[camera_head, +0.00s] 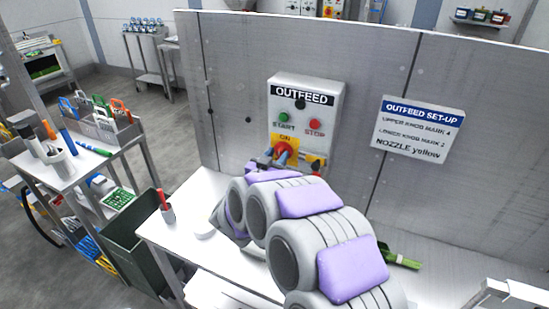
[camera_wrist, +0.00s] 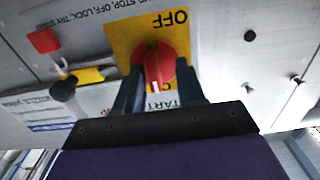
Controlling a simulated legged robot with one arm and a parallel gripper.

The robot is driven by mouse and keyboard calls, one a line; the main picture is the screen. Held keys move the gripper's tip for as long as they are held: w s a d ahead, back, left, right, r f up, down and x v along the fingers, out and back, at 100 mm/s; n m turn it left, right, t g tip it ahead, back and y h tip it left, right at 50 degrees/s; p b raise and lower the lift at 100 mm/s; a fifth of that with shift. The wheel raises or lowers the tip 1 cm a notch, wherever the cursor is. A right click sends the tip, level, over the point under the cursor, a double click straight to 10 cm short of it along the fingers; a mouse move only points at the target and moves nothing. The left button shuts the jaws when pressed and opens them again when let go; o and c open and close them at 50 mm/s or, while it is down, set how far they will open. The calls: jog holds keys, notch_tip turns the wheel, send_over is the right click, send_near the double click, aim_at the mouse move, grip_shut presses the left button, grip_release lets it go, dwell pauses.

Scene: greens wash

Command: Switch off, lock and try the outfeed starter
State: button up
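The outfeed starter (camera_head: 303,95) is a grey box on the upright panel, with a green START button (camera_head: 284,117) and a red STOP button (camera_head: 315,124). Below them is a yellow plate (camera_head: 285,139) marked ON. In the wrist view, which is upside down, the plate (camera_wrist: 120,45) reads OFF. Its red rotary knob (camera_wrist: 160,62) has its white mark toward the ON side. My gripper (camera_wrist: 161,70) has its two fingers either side of the knob; contact is unclear. A red block (camera_wrist: 44,40), possibly a padlock, hangs beside the plate near a yellow bar (camera_wrist: 88,75) and a black peg.
My arm covers much of the white bench (camera_head: 180,225). An OUTFEED SET-UP sign (camera_head: 418,128) is right of the starter. A cup with a red item (camera_head: 167,212) and a green object (camera_head: 400,259) are on the bench. A loaded cart (camera_head: 75,175) stands at left.

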jog(key=shift+d+r, duration=0.1)
jog(key=shift+d, duration=0.5)
jog(key=shift+c, duration=1.6)
jog(key=shift+a, duration=0.5)
grip_shut()
jog(key=shift+d, duration=0.15)
